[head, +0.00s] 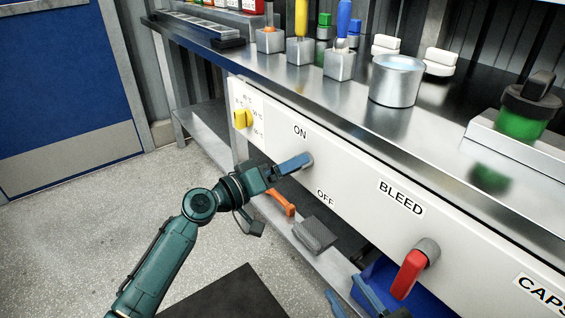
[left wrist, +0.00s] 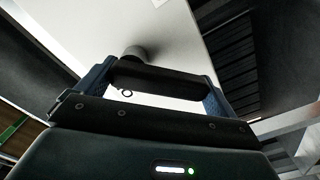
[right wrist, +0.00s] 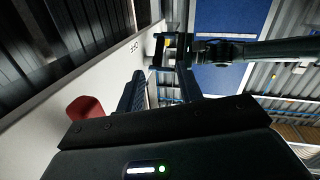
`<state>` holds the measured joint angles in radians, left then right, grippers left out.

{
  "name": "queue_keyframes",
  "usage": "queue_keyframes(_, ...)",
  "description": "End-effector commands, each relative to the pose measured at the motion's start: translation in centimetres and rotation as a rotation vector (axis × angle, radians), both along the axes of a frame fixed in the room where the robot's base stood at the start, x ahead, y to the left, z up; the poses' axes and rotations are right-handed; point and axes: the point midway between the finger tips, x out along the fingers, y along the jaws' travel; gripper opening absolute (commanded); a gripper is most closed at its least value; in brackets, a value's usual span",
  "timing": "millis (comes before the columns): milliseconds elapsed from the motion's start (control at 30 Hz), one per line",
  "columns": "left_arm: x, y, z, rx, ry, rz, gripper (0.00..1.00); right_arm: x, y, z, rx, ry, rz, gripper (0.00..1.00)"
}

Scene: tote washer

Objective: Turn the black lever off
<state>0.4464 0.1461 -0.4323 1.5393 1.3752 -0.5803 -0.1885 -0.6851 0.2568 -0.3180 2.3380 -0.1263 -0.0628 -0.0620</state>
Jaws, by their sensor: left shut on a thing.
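The black lever (left wrist: 165,80) lies across between the two fingers of my left gripper in the left wrist view, with its round grey hub behind it. In the head view, my left gripper (head: 288,165) is at the white panel between the ON label (head: 300,131) and the OFF label (head: 325,198). Its blue finger hides most of the lever there; only the hub shows. My left gripper is shut on the lever. My right gripper (head: 352,299) is at the bottom of the head view, below the panel. Its fingers (right wrist: 160,92) are apart and empty in the right wrist view.
A red lever (head: 410,272) under the BLEED label hangs down to the right, near my right gripper; it also shows in the right wrist view (right wrist: 86,107). A yellow knob (head: 242,118) is to the left. An orange-handled tool (head: 282,201) and grey block (head: 315,235) lie on the lower shelf.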

Motion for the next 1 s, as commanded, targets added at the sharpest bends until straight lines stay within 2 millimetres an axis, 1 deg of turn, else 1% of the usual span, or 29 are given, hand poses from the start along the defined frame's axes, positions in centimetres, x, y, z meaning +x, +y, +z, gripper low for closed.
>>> queue_keyframes(200, -0.5, -0.3, -0.5, -0.119, 0.171, 0.0, 0.53, -0.2, -0.3, 0.2, -0.005, 0.056, -0.01, 0.36)
queue_keyframes(600, -1.4, -0.9, -1.1, -0.327, 0.458, -0.001, 0.53, -0.5, -0.9, 0.0, -0.01, 0.199, -0.041, 0.36)
queue_keyframes(800, -1.7, -1.1, -1.2, -0.399, 0.559, 0.0, 0.53, -0.7, -1.0, 0.0, -0.013, 0.255, -0.044, 0.36)
queue_keyframes(1000, -1.9, -1.3, -1.3, -0.445, 0.621, 0.0, 0.53, -0.9, -1.1, -0.2, -0.015, 0.292, -0.044, 0.36)
